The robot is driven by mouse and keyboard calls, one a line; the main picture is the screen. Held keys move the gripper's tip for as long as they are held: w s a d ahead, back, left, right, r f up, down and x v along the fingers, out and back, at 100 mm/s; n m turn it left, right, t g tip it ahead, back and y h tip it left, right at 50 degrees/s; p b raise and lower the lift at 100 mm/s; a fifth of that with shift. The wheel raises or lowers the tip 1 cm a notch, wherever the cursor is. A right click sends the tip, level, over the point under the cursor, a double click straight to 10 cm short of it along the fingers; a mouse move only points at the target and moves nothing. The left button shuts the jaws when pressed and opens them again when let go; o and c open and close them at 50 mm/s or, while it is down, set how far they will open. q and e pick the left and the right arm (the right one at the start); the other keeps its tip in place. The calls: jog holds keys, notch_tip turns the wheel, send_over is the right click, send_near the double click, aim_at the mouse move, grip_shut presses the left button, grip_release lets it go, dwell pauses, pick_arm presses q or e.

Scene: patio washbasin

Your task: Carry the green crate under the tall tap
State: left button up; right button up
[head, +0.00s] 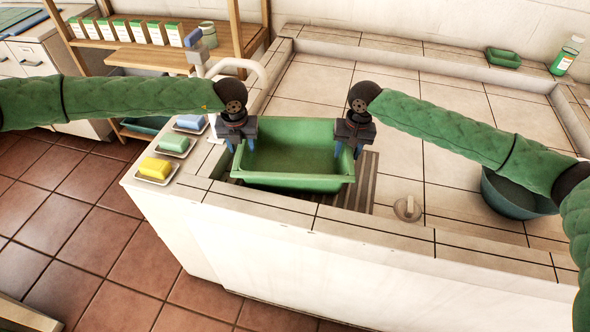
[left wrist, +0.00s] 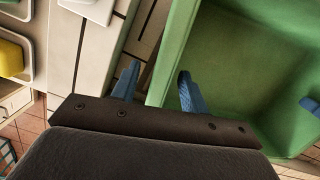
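The green crate (head: 290,182) sits on a dark slatted grate (head: 362,190) in the tiled basin, by the front wall. My left gripper (head: 241,147) is at its left wall, with its fingers apart. In the left wrist view the left gripper (left wrist: 157,85) has one blue finger outside the crate's wall (left wrist: 166,72) and one over its inside, with a gap showing. My right gripper (head: 348,150) is at the right wall, fingers apart on either side of it. A white curved pipe (head: 242,64), apparently the tall tap, rises behind the crate's left end.
Yellow (head: 155,167), green (head: 174,143) and blue (head: 190,121) soaps lie on dishes on the left ledge. A round teal tub (head: 515,195) stands at right. The middle of the basin is clear.

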pick_arm(q)
jog(key=r, duration=0.4)
jog(key=s+r, duration=0.1)
jog(key=r, duration=0.2)
jog(key=shift+r, duration=0.2)
pick_arm(e)
jog(key=shift+r, duration=0.55)
notch_tip(320, 180, up, 11)
jog(key=d, duration=0.1)
pick_arm(q)
jog(key=shift+f, duration=0.1)
pick_arm(e)
jog(key=shift+s+d+f, duration=0.1)
jog(key=shift+f, duration=0.1)
